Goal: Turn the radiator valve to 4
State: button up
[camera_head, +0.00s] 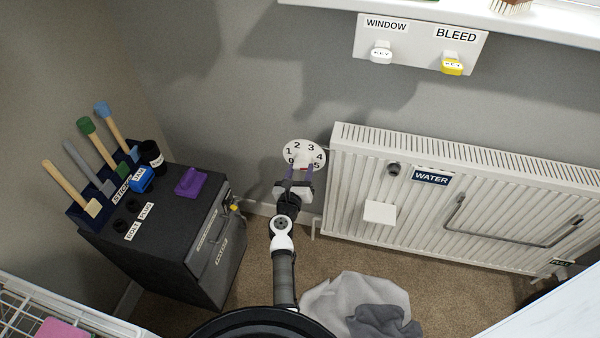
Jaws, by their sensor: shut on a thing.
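The radiator valve has a round white dial (304,148) on the grey wall, just left of the radiator (345,180). My gripper (301,172) reaches up to the lower part of the dial and is shut on the valve knob. The knob itself is mostly hidden behind the fingers. A bit of red shows at the dial's lower edge, but I cannot tell which number the knob points to.
A dark cabinet (170,240) with tools, labels and a purple item (190,182) stands at the left. A sign panel (400,48) with WINDOW and BLEED keys hangs above. Grey cloths (355,302) lie on the carpet. A white wire rack (30,310) is at the lower left.

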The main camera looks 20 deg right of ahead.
dwell(0.5)
jog(key=o, duration=1)
jog(key=shift+s+a, duration=0.1)
jog(key=shift+s, duration=0.05)
